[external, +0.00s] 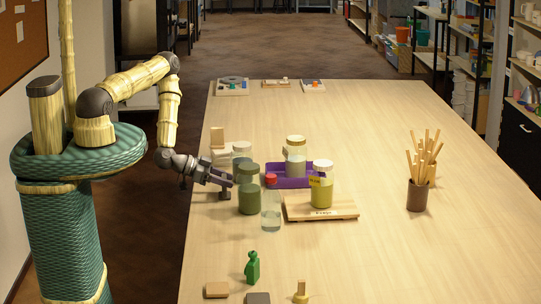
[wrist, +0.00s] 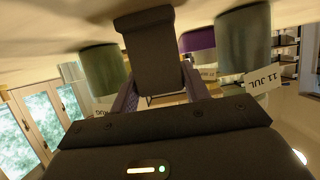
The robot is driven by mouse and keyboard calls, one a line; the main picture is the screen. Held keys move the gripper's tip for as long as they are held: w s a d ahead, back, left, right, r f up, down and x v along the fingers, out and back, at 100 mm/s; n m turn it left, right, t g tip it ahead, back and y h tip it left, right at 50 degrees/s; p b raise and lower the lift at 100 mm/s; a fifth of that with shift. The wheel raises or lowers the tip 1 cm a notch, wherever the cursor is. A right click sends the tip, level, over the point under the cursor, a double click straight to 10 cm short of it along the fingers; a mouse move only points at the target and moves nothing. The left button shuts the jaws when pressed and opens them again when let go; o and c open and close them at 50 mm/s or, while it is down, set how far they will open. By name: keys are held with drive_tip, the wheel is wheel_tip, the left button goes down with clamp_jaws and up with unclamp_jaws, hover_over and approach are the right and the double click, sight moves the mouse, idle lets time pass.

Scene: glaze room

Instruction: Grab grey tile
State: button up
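A dark grey upright piece (wrist: 150,60) with a flat, wide foot fills the middle of the wrist view, between the fingers of my gripper (wrist: 157,88). In the external view this dark piece (external: 224,194) shows small, just below my gripper (external: 229,180) at the table's left edge. The fingers look spread to either side of it; I see no clear grip on it. Another dark grey flat tile (external: 258,298) lies at the near edge of the table, cut by the picture's bottom.
Green jars (external: 248,194) and a red-capped bottle (external: 271,209) stand close right of my gripper. Behind are a purple tray (external: 272,181) and a wooden board (external: 342,213). The table's right half is mostly clear.

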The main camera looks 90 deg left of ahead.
sight(224, 176)
drive_tip(key=c, duration=0.5)
drive_tip(key=shift+o, duration=0.2)
wheel_tip(224, 176, up, 8)
drive_tip(key=shift+f+b, duration=0.2)
drive_tip(key=shift+b, duration=1.05)
wheel_tip(224, 176, up, 2)
drive_tip(key=shift+r+p, duration=0.25)
drive_tip(key=shift+p, duration=1)
